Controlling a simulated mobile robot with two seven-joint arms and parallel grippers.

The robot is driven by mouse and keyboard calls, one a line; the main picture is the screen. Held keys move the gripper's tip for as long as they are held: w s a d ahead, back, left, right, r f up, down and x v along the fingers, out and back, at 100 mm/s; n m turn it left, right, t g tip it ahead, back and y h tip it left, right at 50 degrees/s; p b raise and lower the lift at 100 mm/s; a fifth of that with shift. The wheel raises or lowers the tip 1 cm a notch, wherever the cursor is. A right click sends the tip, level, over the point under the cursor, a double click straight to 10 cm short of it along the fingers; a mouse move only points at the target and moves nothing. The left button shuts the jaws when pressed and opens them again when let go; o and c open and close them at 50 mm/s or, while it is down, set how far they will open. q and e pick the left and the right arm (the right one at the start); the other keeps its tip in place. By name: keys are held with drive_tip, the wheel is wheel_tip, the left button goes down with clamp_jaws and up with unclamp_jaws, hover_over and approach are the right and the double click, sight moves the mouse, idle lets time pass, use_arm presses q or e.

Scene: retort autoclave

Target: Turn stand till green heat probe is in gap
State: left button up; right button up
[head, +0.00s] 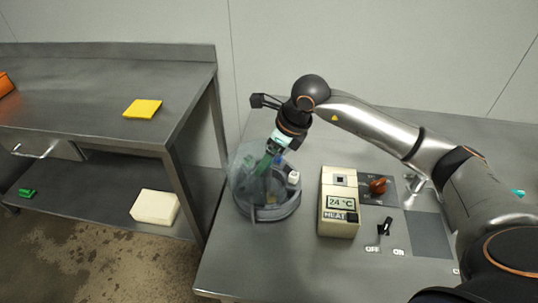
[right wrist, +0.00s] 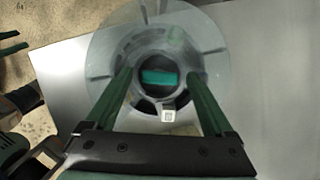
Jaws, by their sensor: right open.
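The round stand (head: 268,207), with a clear guard (head: 241,180), sits at the left end of the right-hand steel table. It also shows below my right gripper in the right wrist view (right wrist: 148,104). A blue probe top (head: 278,160) and a white one (head: 293,177) stick up inside. In the right wrist view a teal-green block (right wrist: 160,77) lies at the stand's middle, between my fingers; I cannot tell if it is the green heat probe. My right gripper (head: 264,166) reaches down over the stand, open. My left gripper (right wrist: 24,40) shows two apart green fingertips at the left edge.
Right of the stand is a cream heater unit (head: 340,185) reading 24 °C. Beyond it are a red-orange knob (head: 378,186) and a black OFF/ON switch (head: 385,227). A left steel bench holds a yellow cloth (head: 142,108); its lower shelf holds a cream block (head: 155,207).

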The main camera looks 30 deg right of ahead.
clamp_jaws()
idle(0.8)
